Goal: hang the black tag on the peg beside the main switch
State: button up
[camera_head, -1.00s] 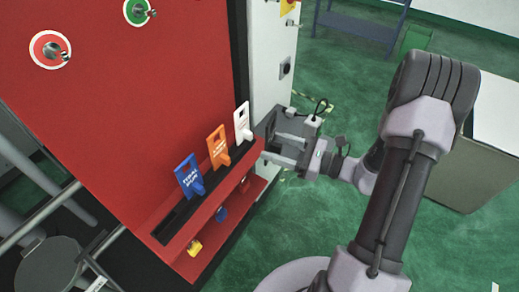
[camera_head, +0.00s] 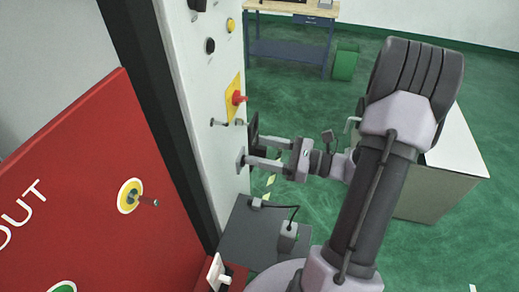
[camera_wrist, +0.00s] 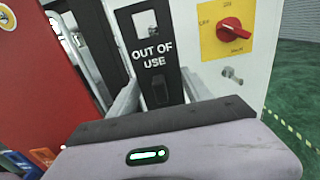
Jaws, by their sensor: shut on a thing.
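My gripper (camera_head: 252,150) is shut on the black tag (camera_head: 253,128), close to the white cabinet front. In the wrist view the tag (camera_wrist: 158,75) stands upright between the two fingers (camera_wrist: 160,98), its white "OUT OF USE" lettering facing the camera and a square hole near its top. The main switch (camera_wrist: 231,29), a red knob on a yellow plate, is right of the tag; it also shows in the head view (camera_head: 237,98). The metal peg (camera_wrist: 232,75) sticks out just below the switch, bare, right of the tag. In the head view the peg (camera_head: 219,122) is left of the tag.
The red lockout board (camera_head: 85,190) stands at left, with a yellow-ringed peg (camera_head: 130,196). A white tag (camera_head: 216,272) sits at its lower edge. A grey box (camera_head: 255,235) lies below my gripper. A bench (camera_head: 290,45) stands far behind on open green floor.

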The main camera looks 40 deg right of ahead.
jog(key=shift+f+p+x, duration=0.15)
jog(key=shift+x, duration=1.7)
jog(key=shift+f+p+x, duration=0.15)
jog(key=shift+f+x, duration=0.05)
jog(key=shift+x, duration=1.6)
jog(key=shift+w+a+f+b, duration=0.35)
jog(key=shift+w+f+b, duration=0.15)
jog(key=shift+b, duration=0.2)
jog(key=o, duration=1.4)
jog(key=shift+o, duration=0.2)
jog(key=shift+s+d, duration=0.1)
jog(key=b+v, duration=0.1)
jog(key=v, duration=1.6)
jog(key=shift+s, duration=0.1)
